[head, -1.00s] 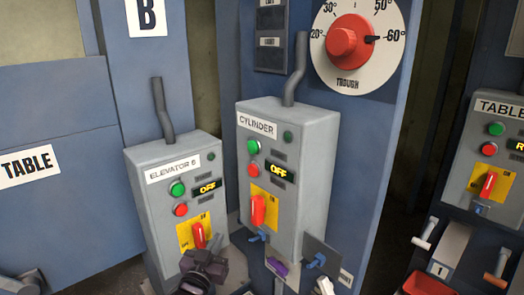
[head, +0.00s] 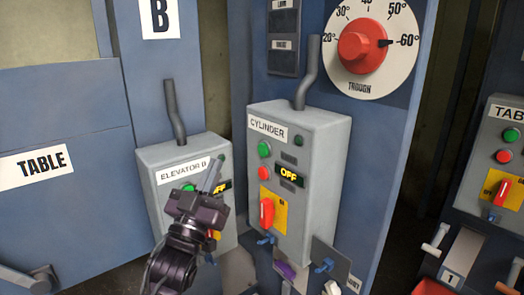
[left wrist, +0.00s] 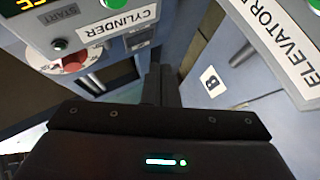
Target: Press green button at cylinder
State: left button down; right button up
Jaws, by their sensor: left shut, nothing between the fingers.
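The grey CYLINDER box (head: 318,170) stands right of centre in the head view. Its green button (head: 264,149) is above its red button (head: 264,173), and its display reads OFF. The button's edge also shows at the top of the left wrist view (left wrist: 116,3). My left gripper (head: 212,172) is shut and empty, in front of the ELEVATOR B box (head: 160,160), to the left of and lower than the CYLINDER green button. Its fingers point up and appear apart from that button. My right gripper is not in view.
The ELEVATOR B box stands just left of the CYLINDER box, its controls partly hidden by my left gripper. A red trough dial (head: 364,46) is above right. Small levers (head: 265,240) stick out below the CYLINDER box. Another control box (head: 497,160) is at the far right.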

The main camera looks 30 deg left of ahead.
pick_arm(q)
jog(key=shift+w, duration=0.1)
send_near(259, 144)
jog(key=shift+s+a+r+p+x, duration=0.1)
jog(key=shift+a+p+x, duration=0.05)
jog(key=shift+x, duration=0.7)
jog(key=shift+s+a+r+p+x, duration=0.1)
jog(key=shift+a+x, duration=0.05)
jog(key=shift+x, duration=0.7)
jog(key=shift+s+a+r+p+x, duration=0.1)
jog(key=shift+p+x, duration=0.05)
jog(key=shift+x, duration=0.75)
jog(key=shift+w, duration=0.1)
jog(key=shift+w+d, duration=0.15)
jog(key=shift+w, duration=0.2)
jog(key=shift+w+d, duration=0.2)
jog(key=shift+w, duration=0.2)
dwell(0.7)
dwell(0.3)
jog(key=shift+s+a+f, duration=0.1)
jog(key=shift+s+a, duration=0.2)
jog(key=shift+s, duration=0.5)
jog(key=shift+s+a, duration=0.35)
jog(key=shift+s, duration=0.4)
jog(key=shift+s+a, duration=0.3)
jog(key=shift+s, duration=0.5)
jog(key=shift+s+a, duration=0.35)
jog(key=shift+s, duration=0.4)
